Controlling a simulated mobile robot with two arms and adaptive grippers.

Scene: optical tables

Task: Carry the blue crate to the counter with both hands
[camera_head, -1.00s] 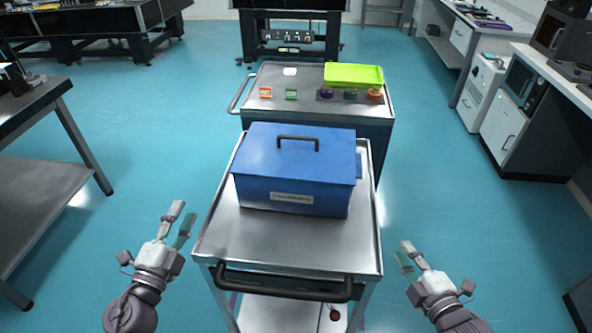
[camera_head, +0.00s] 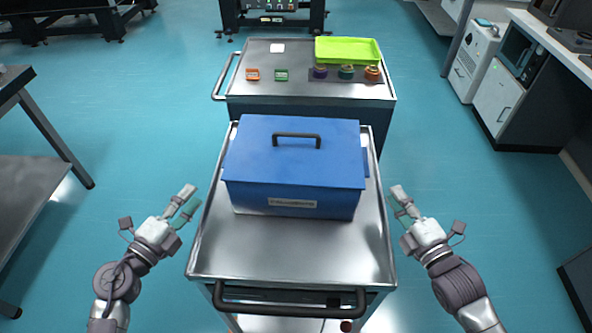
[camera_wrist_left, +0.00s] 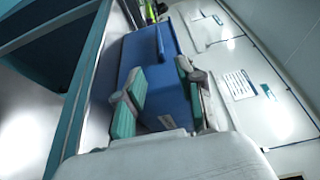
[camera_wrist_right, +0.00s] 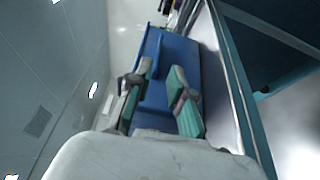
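The blue crate (camera_head: 294,170) stands closed on a metal cart (camera_head: 290,252), with a dark handle on its lid and a label on its front. It also shows in the left wrist view (camera_wrist_left: 168,85) and the right wrist view (camera_wrist_right: 178,65). My left gripper (camera_head: 187,203) is open and empty, left of the cart and apart from the crate. My right gripper (camera_head: 402,203) is open and empty, right of the cart and apart from the crate. Both point forward and inward.
A second cart (camera_head: 305,104) behind carries a green tray (camera_head: 348,50) and several small coloured items. A counter (camera_head: 560,48) with appliances runs along the right. A table (camera_head: 38,160) stands at the left. Blue floor is free on both sides of the carts.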

